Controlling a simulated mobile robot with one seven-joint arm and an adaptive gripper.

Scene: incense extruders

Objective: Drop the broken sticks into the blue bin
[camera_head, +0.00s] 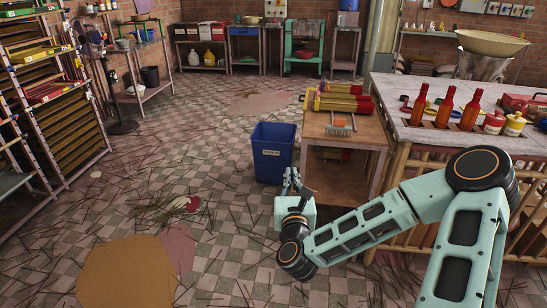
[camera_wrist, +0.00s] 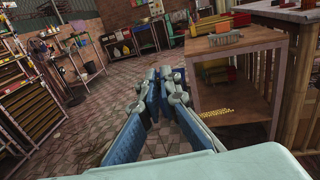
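The blue bin (camera_head: 261,171) stands upright on the floor left of the wooden table, with a white label on its front. Its inside is mostly dark and I cannot make out any contents. Broken sticks (camera_head: 160,212) lie loose across the tiled floor, thickest at the left and in the middle. My gripper (camera_head: 291,174) is in front of the bin in the head view, apart from the floor sticks. In the wrist view, my gripper (camera_wrist: 165,72) shows two blue-grey fingers with a narrow gap between them and no stick visible there. I cannot make out the bin in the wrist view.
The wooden table (camera_head: 363,136) with red and yellow bundles and a brush stands right of the bin. A longer workbench (camera_head: 448,131) with red bottles is further right. A tall rack (camera_head: 75,150) is at the left. A tan patch (camera_head: 127,275) lies on open floor.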

